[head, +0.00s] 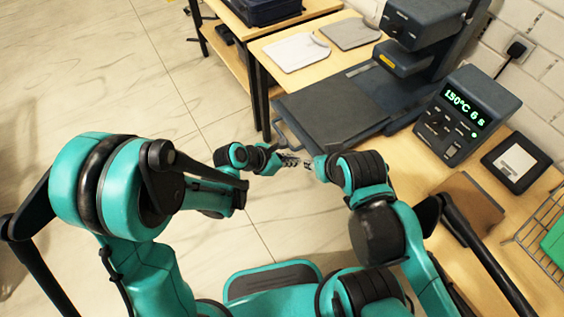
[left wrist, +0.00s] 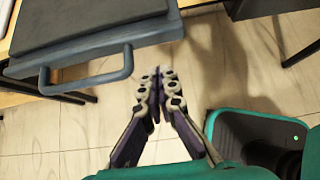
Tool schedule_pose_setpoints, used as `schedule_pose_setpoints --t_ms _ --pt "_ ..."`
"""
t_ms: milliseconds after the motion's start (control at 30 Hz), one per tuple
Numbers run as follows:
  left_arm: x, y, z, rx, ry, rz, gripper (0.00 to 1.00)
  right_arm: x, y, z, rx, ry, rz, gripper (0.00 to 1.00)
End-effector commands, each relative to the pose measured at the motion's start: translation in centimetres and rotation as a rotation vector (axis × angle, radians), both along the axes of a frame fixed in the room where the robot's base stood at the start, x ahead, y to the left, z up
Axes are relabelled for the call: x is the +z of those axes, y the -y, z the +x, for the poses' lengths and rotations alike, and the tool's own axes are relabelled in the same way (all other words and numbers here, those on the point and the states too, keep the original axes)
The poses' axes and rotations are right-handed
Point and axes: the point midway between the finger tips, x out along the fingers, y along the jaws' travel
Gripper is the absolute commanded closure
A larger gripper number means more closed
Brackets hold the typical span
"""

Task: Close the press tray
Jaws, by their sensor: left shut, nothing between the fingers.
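The press tray (head: 335,108) is a dark grey flat plate that sticks out from the press (head: 437,50) past the table's front edge. Its grey bar handle (left wrist: 88,82) faces me in the left wrist view. My left gripper (head: 292,160) is shut and empty in front of the tray. In the left wrist view, its fingertips (left wrist: 158,76) appear just right of the handle, with no clear contact. My right gripper (head: 310,164) is close to the left one in the head view, small and partly hidden by its arm, so its jaws are unclear.
A control box (head: 467,118) reading 150°C stands right of the press. A dark tablet-like pad (head: 516,163), a brown folded item (head: 468,200) and a wire rack (head: 535,225) lie nearer. Two flat boards (head: 297,51) lie behind the tray. The floor left is clear.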

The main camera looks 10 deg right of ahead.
Motion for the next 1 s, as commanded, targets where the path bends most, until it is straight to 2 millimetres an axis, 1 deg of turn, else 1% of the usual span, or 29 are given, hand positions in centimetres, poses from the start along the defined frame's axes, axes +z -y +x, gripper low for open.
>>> schedule_pose_setpoints --t_ms 33,100,233,400,767,867,1000 --pt "-0.2 0.9 0.3 -0.005 0.001 0.000 1.00 -0.4 0.0 0.0 0.000 0.000 0.000 0.60" --pt "-0.1 1.9 0.6 -0.004 0.000 0.001 1.00 -0.5 0.0 0.0 0.000 0.000 0.000 0.60" --pt "0.0 3.1 1.1 -0.002 0.000 0.001 1.00 -0.7 0.0 0.0 0.000 0.000 0.000 0.60" --pt "0.1 3.7 1.3 -0.001 0.000 0.001 1.00 -0.8 0.0 0.0 0.000 0.000 0.000 0.60" --pt "0.1 3.8 1.4 -0.001 0.001 0.001 1.00 -0.8 0.0 0.0 0.000 0.000 0.000 0.60" --pt "0.1 4.4 1.6 -0.002 0.002 0.002 1.00 -0.9 0.0 0.0 0.000 0.000 0.000 0.60" --pt "0.1 6.4 2.3 -0.004 0.001 0.001 1.00 -1.0 0.0 0.0 0.000 0.000 0.000 0.60"
